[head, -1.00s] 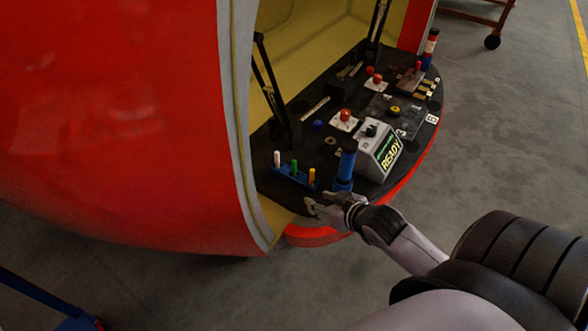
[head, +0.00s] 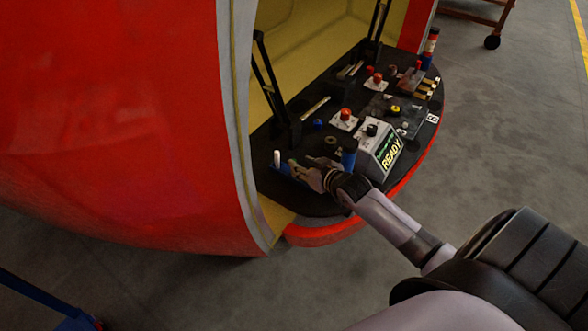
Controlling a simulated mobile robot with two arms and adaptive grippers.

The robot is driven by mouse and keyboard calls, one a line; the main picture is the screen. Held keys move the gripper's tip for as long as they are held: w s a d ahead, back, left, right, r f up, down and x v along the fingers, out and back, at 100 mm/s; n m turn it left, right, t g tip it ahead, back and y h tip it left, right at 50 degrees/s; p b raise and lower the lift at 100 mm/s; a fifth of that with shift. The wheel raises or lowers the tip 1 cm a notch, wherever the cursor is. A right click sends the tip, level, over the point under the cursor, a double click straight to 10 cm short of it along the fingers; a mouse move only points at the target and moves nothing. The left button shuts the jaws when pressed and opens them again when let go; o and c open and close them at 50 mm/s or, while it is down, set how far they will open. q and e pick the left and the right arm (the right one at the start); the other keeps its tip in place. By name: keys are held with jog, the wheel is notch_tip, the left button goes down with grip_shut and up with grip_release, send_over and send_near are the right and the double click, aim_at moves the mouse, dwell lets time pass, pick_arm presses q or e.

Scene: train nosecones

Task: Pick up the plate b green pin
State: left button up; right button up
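A small blue pin plate (head: 281,174) sits near the left front of the dark console (head: 300,203). A white pin (head: 277,158) stands upright at its left end. My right gripper (head: 303,165) is over the plate's right part, where the green pin and the yellow pin stood. Its two fingers look spread apart, around or just in front of the green pin's place. The gripper hides the yellow pin and most or all of the green pin, so I cannot tell whether it touches either. My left gripper is out of view.
A blue cylinder (head: 348,160) stands close to the right of my gripper, with a grey READY box (head: 378,148) beside it. Red knobs and black levers (head: 270,85) are behind. The red shell (head: 110,120) with its grey rim closes the left side.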

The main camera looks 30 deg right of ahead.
jog(key=shift+a+f+x, duration=0.1)
jog(key=shift+x, duration=1.25)
jog(key=shift+a+f+x, duration=0.1)
jog(key=shift+x, duration=1.3)
jog(key=shift+s, duration=0.1)
jog(key=shift+c, duration=0.5)
grip_shut()
